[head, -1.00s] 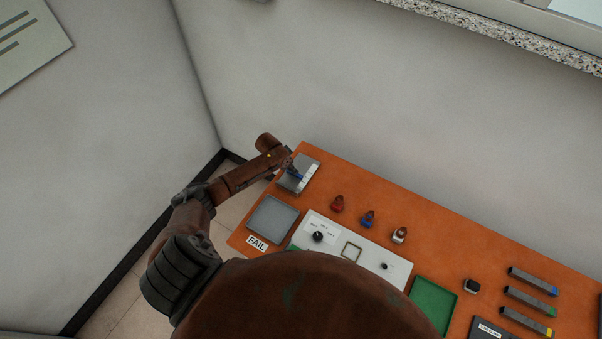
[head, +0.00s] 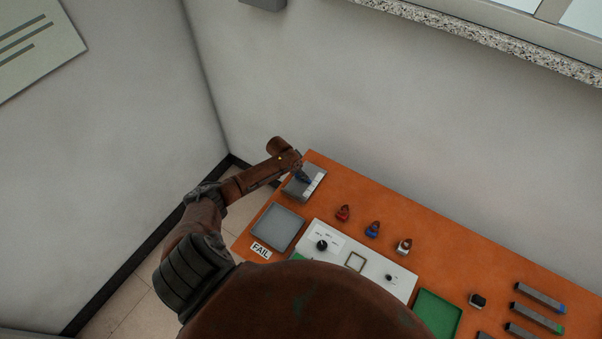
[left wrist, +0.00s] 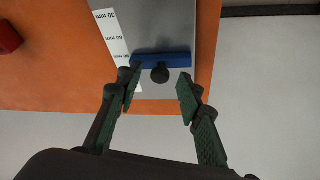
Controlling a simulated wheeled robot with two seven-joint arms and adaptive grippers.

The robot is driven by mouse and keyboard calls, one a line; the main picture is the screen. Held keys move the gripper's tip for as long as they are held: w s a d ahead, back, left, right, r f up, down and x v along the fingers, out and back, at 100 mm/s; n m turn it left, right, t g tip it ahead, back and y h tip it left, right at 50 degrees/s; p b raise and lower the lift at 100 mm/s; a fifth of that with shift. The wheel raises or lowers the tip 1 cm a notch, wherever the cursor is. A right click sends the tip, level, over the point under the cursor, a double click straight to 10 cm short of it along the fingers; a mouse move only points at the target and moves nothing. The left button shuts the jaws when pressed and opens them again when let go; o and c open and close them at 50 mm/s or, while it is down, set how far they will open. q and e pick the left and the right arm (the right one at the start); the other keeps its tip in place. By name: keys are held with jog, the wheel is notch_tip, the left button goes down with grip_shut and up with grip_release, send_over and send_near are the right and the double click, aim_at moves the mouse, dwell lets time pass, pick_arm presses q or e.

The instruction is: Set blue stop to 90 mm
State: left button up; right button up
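A white scale (left wrist: 116,37) on the plate reads 30, 60 and 90 mm. The bar's left end is close to the 90 mm label; whether it is exactly on the mark I cannot tell. In the head view, my left gripper (head: 305,177) is over the plate (head: 312,187), hiding most of the stop. My right gripper is not in view.
A grey tray (head: 277,227) beside a FAIL label and a white control panel (head: 350,257) are nearby on the orange table. Red (head: 343,213), blue (head: 373,229) and white (head: 404,246) small objects stand right of the plate. Walls are behind and left.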

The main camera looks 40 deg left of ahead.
pick_arm(q)
jog(key=v, duration=1.2)
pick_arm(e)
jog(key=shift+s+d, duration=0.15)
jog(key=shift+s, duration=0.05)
pick_arm(q)
jog(key=shift+f, duration=0.1)
